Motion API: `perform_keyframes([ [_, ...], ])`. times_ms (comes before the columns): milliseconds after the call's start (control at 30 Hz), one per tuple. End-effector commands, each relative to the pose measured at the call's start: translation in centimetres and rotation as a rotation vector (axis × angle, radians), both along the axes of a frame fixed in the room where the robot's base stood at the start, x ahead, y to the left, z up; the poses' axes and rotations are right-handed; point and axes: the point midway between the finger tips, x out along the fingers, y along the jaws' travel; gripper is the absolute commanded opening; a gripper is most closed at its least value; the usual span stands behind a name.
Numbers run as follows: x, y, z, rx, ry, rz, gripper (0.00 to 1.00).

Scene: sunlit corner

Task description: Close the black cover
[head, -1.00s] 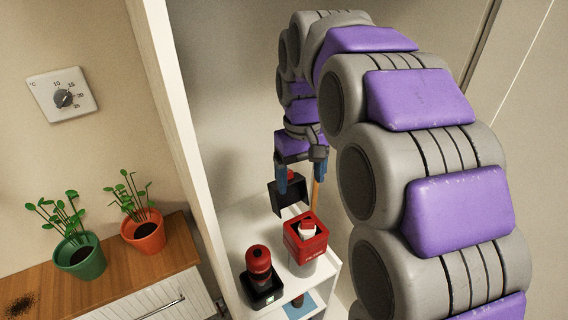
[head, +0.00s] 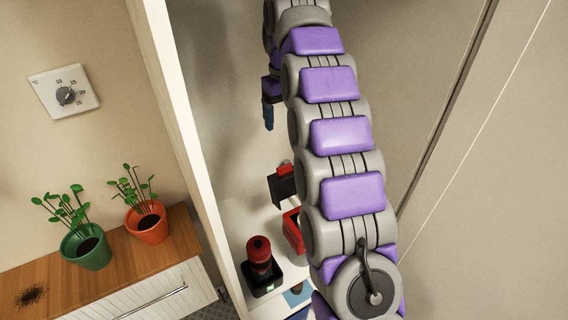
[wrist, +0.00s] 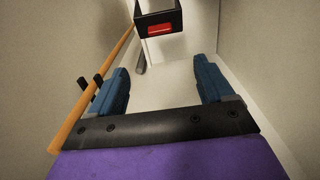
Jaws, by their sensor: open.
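The black cover (head: 283,189) stands raised, with a red part on its upper edge, behind a red box (head: 292,232) on the white shelf. My arm hides much of the red box. In the wrist view a black piece with a red patch, apparently the cover (wrist: 175,15), shows at the top, beyond the fingertips. My gripper (wrist: 161,64) is open and empty, its two blue fingers wide apart. In the head view one blue finger of my gripper (head: 268,115) shows above the cover, apart from it.
A red-and-black device (head: 259,256) stands on the shelf (head: 237,222) left of the red box. A wooden pole (wrist: 97,88) runs along the left in the wrist view. A white upright panel (head: 178,120) edges the recess. Potted plants stand on the cabinet at left.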

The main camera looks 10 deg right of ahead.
Motion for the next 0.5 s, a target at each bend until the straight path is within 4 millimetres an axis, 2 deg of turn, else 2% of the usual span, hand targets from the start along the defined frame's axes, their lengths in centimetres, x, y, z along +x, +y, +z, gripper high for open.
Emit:
perform_keyframes([
  [100,0.0,0.0,-1.7,0.001,0.001,0.0,0.81],
  [500,-0.1,0.0,-6.1,-0.001,0.005,0.0,0.81],
])
